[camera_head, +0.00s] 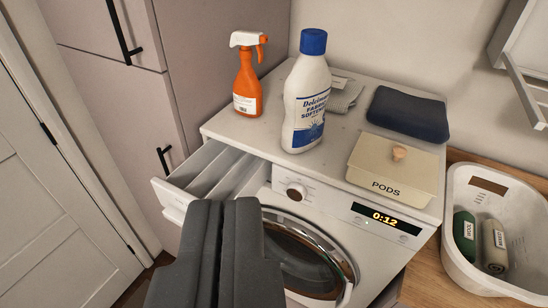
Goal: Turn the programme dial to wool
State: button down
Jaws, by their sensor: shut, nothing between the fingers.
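The programme dial (296,191) is a small round knob with a dark brown face on the white front panel of the washing machine (388,262). It lies between the open detergent drawer and the lit display (374,217), which reads 0:12. The markings around the dial are too small to read. My gripper (222,204) is in the lower left, its two grey fingers together with nothing between them. It is in front of the machine, left of and below the dial in the picture, apart from it. It hides part of the drawer front and the round door.
The detergent drawer (196,165) sticks out left of the dial. On top stand an orange spray bottle (246,83), a fabric softener bottle (305,105), a PODS box (385,172) and folded dark cloth (408,113). A white basket (459,190) stands at right.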

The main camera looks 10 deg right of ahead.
aim_at(296, 191)
jog(key=z, duration=0.45)
jog(key=k, duration=1.05)
jog(key=u, duration=0.4)
jog(key=i, duration=1)
jog(key=u, duration=0.6)
jog(key=i, duration=0.45)
jog(key=z, duration=0.05)
